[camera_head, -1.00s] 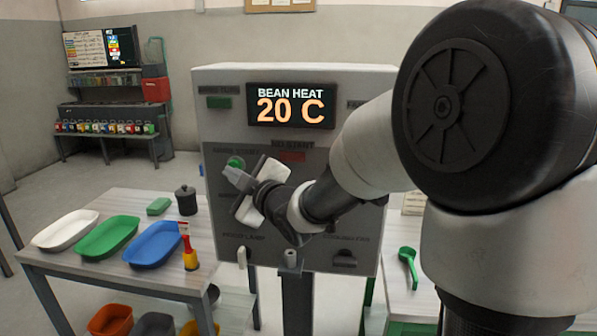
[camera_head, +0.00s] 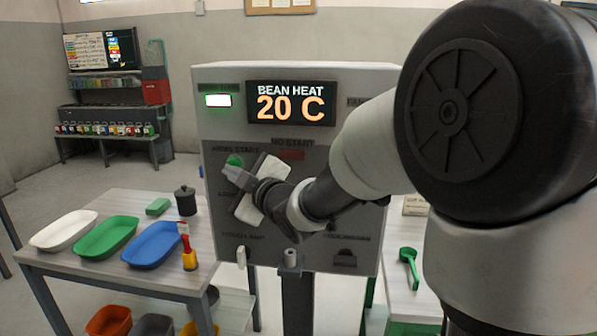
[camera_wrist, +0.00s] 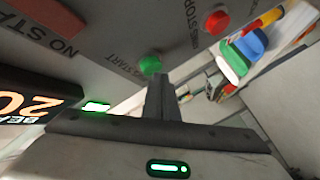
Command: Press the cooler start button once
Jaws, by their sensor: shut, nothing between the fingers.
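The grey control panel (camera_head: 300,215) faces me in the head view. A green button (camera_head: 235,160) sits at its upper left under a label ending in START, whose first word I cannot read surely. The same green button (camera_wrist: 150,65) shows in the wrist view, with a red button (camera_wrist: 217,22) labelled STOP beside it. My gripper (camera_head: 230,172) is shut and empty, its fingertips right at the green button. In the wrist view the fingers (camera_wrist: 160,88) end just below the button; I cannot tell contact. My arm and hand hide the panel's middle and right.
The BEAN HEAT display (camera_head: 291,103) reads 20 C. A green lamp (camera_head: 217,100) is lit left of it. A dark red NO START lamp (camera_head: 291,155) is below. A table (camera_head: 190,270) with trays stands left; a green scoop (camera_head: 408,265) lies right.

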